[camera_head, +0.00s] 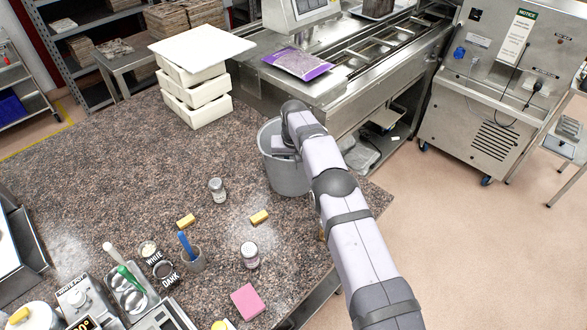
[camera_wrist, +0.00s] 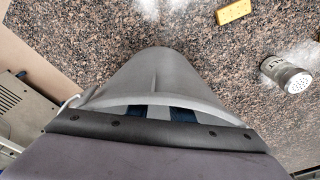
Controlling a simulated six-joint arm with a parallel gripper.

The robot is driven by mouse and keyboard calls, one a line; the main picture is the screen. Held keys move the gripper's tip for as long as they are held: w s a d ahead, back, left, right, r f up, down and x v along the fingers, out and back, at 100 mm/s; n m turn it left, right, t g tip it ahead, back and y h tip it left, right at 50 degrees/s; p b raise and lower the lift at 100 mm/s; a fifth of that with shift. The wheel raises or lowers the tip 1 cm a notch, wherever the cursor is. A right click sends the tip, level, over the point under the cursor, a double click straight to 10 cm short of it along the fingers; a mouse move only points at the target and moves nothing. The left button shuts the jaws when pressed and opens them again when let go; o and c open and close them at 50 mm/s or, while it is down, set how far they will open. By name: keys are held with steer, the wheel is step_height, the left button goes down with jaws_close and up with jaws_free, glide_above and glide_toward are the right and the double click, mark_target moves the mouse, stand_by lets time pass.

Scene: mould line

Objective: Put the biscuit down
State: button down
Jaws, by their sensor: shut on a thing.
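My gripper (camera_wrist: 160,113) reaches down into the mouth of a grey bucket (camera_head: 288,178), which stands near the counter's right edge. In the wrist view the bucket's wall (camera_wrist: 155,75) hides most of the fingers; only dark blue parts of them show. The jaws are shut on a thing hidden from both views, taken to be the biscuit. Two yellow biscuits lie loose on the counter, one on the left (camera_head: 185,220) and one on the right (camera_head: 259,217). One yellow biscuit also shows at the top of the wrist view (camera_wrist: 233,11).
The counter's left middle is clear.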

steer(key=shift+s+f+b, duration=0.2)
steer(key=shift+f+b, duration=0.2)
steer(key=shift+f, duration=0.1)
steer(key=c, duration=1.6)
jaws_free()
steer(key=shift+s+f, duration=0.1)
steer(key=shift+o, duration=0.2)
steer(key=shift+r+p, duration=0.75)
steer(key=shift+p, duration=0.1)
steer(key=shift+w+r+b, duration=0.25)
steer(key=shift+b, duration=0.3)
step_height(320, 180, up, 12)
steer(key=s+b, duration=0.1)
steer(key=b, duration=0.1)
steer(key=shift+s+f+b, duration=0.25)
steer(key=shift+s+b, duration=0.1)
steer(key=shift+b, duration=0.05)
